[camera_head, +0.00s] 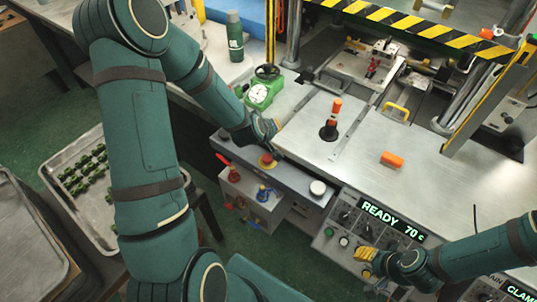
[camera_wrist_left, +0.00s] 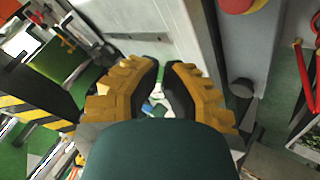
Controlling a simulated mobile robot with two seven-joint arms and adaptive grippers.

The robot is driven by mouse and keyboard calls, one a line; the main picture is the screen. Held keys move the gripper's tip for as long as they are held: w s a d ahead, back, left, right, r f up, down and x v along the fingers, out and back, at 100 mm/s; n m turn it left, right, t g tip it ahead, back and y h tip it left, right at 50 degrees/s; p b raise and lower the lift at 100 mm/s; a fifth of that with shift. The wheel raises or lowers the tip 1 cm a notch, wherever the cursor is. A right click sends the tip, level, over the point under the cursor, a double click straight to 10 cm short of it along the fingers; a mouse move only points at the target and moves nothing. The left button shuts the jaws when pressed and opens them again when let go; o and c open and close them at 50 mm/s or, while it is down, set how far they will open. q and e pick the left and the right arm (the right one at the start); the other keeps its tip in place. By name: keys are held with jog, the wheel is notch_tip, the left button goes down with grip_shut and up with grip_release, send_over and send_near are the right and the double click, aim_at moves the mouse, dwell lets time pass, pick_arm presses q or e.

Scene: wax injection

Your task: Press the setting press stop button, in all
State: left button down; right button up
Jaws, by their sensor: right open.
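A red mushroom stop button (camera_head: 267,160) with a yellow collar sits on the grey control bar at the front of the press bench. It also shows cut off at the top edge of the left wrist view (camera_wrist_left: 240,4). I cannot read a label on it. My left gripper (camera_head: 272,127) is above the bench's front edge, just beyond the button in the head view and apart from it. Its two yellow fingers (camera_wrist_left: 167,68) show a narrow gap with nothing clearly held. My right gripper (camera_head: 363,254) is open and empty, in front of the READY display panel.
A white button (camera_head: 318,187) is on the bar's right end. A green device with a dial (camera_head: 260,93), a black-and-orange tool (camera_head: 331,122) and an orange block (camera_head: 391,159) are on the bench. A red-handled tool (camera_head: 230,170) is below the bar. Bare bench lies right of the orange block.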

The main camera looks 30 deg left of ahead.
aim_at(268, 158)
pick_arm(q)
jog(key=shift+f, duration=0.1)
notch_tip(268, 158, down, 9)
jog(key=b, duration=0.6)
jog(key=shift+b, duration=0.35)
pick_arm(e)
notch_tip(268, 158, down, 7)
jog(key=s, duration=0.2)
jog(key=shift+a+r+g, duration=0.2)
jog(key=shift+g, duration=0.1)
pick_arm(q)
jog(key=shift+r, duration=0.2)
jog(key=c, duration=1.7)
grip_release()
grip_shut()
jog(key=shift+f, duration=0.1)
jog(key=shift+f+b, duration=0.35)
jog(key=shift+b, duration=0.15)
pick_arm(e)
jog(key=shift+f, duration=0.55)
